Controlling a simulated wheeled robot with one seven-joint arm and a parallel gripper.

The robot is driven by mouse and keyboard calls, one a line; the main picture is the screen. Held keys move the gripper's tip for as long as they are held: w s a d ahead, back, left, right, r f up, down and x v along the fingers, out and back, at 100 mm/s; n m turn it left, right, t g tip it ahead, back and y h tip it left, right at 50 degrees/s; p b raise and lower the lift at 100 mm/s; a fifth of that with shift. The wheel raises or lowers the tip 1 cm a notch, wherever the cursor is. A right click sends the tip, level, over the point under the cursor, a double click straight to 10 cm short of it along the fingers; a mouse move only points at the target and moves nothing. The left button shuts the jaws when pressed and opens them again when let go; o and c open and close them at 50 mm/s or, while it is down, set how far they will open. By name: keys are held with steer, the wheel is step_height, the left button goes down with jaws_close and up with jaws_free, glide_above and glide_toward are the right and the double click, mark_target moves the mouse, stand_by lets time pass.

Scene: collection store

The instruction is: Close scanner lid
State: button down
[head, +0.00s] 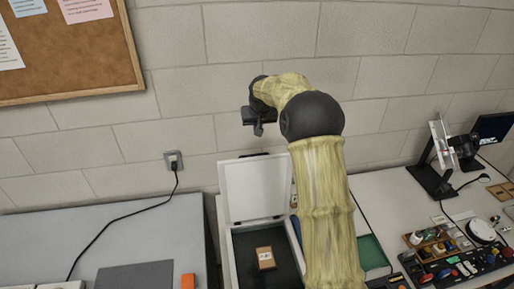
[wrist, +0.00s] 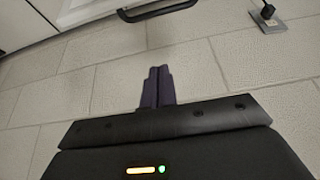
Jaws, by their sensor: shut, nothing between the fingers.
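The scanner lid (head: 240,190) is a white panel standing raised, close to upright, at the back of the scanner (head: 228,262). A dark handle is on its top edge; the lid's edge and handle (wrist: 158,10) also show at the top of the wrist view. The dark scanner bed (head: 245,245) is exposed, with a small brown box (head: 265,258) bearing a white label on it. My gripper (head: 258,130) is above the lid, apart from it. In the wrist view its fingers (wrist: 158,85) are shut and empty. My arm hides the scanner's right side.
A grey table (head: 60,240) with a dark flat panel (head: 135,277) and an orange block (head: 187,281) is at left. A wall socket (head: 173,161) has a cable. At right, the bench holds a dark stand (head: 430,178), bottles and small tools.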

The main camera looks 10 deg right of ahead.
steer(key=p+x, duration=0.5)
steer(key=x, duration=0.5)
steer(key=shift+s+f+p, duration=0.2)
steer(key=shift+s+p, duration=0.9)
steer(key=shift+s, duration=0.95)
steer(key=shift+w+f, duration=0.15)
